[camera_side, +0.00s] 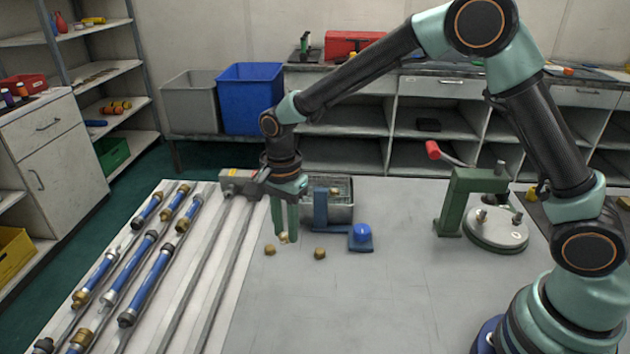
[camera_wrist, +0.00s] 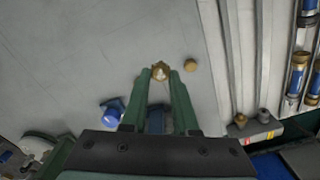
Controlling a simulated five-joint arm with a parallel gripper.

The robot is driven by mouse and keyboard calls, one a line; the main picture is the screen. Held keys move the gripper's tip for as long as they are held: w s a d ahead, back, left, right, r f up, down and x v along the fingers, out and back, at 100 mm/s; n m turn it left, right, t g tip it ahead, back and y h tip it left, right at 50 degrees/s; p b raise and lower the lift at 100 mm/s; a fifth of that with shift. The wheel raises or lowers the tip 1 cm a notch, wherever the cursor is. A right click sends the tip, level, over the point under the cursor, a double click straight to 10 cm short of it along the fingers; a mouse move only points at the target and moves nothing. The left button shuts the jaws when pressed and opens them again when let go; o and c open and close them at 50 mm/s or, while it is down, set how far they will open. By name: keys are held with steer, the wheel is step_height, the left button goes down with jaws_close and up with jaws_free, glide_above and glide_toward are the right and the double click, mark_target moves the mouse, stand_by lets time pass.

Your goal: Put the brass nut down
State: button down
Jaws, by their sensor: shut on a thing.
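My gripper (camera_side: 284,237) points straight down over the grey bench top, its green fingers closed on a small brass nut (camera_wrist: 160,71). In the wrist view the nut shows between the fingertips (camera_wrist: 160,76). The tips are low, close to the bench; I cannot tell whether the nut touches it. One loose brass nut (camera_side: 270,249) lies just left of the fingertips in the side view, and another (camera_side: 320,253) lies to their right. A loose nut (camera_wrist: 190,65) also shows right of the fingers in the wrist view.
Rails with blue cylinders (camera_side: 150,268) lie left. A green press with a red handle (camera_side: 462,200) stands farther right. The front bench is clear.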

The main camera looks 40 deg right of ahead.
step_height(320, 180, up, 11)
step_height(320, 180, up, 7)
steer(key=m, duration=0.7)
glide_above(312, 180)
steer(key=s+a, duration=0.3)
steer(key=s, duration=0.1)
steer(key=f, duration=1.9)
steer(key=shift+w+d+f, duration=0.15)
steer(key=shift+w+f, duration=0.1)
steer(key=shift+f, duration=0.1)
steer(key=shift+f, duration=0.4)
steer(key=shift+f, duration=0.2)
steer(key=c, duration=0.7)
jaws_free()
steer(key=shift+r, duration=0.1)
